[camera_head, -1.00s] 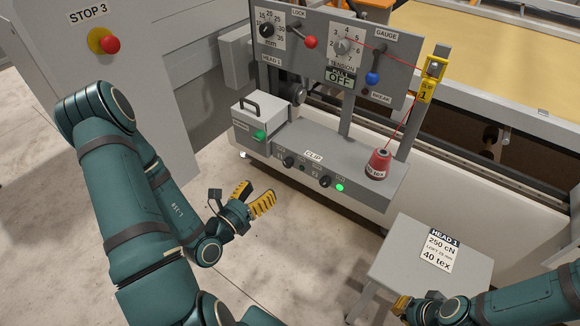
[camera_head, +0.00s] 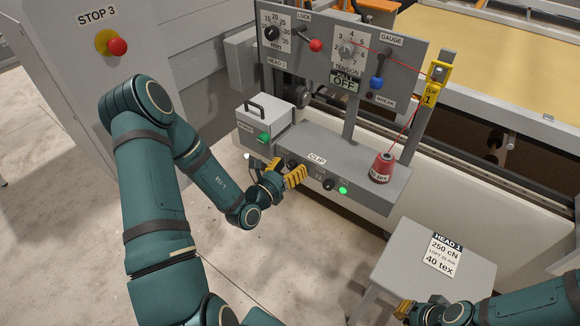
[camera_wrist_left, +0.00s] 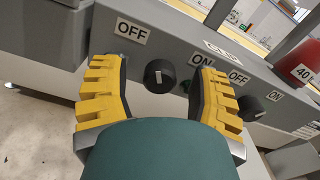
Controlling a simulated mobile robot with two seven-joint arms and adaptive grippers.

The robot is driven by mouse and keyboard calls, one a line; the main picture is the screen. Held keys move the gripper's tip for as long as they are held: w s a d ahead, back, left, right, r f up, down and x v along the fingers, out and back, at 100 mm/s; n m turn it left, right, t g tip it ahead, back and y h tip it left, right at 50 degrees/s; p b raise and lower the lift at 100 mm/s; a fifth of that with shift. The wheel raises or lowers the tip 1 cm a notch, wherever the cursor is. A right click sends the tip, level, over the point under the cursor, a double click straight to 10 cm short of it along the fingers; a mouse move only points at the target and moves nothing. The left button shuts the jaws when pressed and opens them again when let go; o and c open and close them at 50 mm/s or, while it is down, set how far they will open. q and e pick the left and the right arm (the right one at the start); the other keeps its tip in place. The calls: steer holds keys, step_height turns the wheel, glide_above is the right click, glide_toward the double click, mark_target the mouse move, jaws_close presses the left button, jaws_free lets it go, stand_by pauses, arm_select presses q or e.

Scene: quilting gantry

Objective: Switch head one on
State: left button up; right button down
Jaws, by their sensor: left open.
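Below the HEAD 1 panel (camera_head: 335,50) a grey switch box (camera_head: 365,180) carries two black rotary knobs. The left knob (camera_wrist_left: 160,76) has an OFF label to its left and an ON label to its right in the left wrist view; its white mark stands roughly upright there. The right knob (camera_head: 329,184) has its own OFF and ON labels. My left gripper (camera_head: 284,173) is open at the box front; in the left wrist view its yellow fingers (camera_wrist_left: 158,85) stand either side of the left knob, with visible gaps. My right gripper (camera_head: 404,309) is low by the stool, its opening unclear.
A green lamp (camera_head: 343,190) is lit right of the right knob. A red thread cone (camera_head: 382,167) stands on the box's right end. The stool (camera_head: 400,262) bears a HEAD 1 card (camera_head: 442,255). A red stop button (camera_head: 117,47) is on the left cabinet.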

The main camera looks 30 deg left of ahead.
arm_select(q)
steer(key=shift+o, duration=0.2)
jaws_close()
steer(key=m, duration=0.3)
steer(key=m+b, duration=0.1)
steer(key=m, duration=0.1)
steer(key=shift+f+m, duration=0.1)
steer(key=shift+m, duration=0.3)
steer(key=m+b, duration=0.1)
steer(key=m, duration=0.1)
steer(key=shift+m, duration=0.3)
steer(key=shift+m+b, duration=1.15)
steer(key=shift+m, duration=0.55)
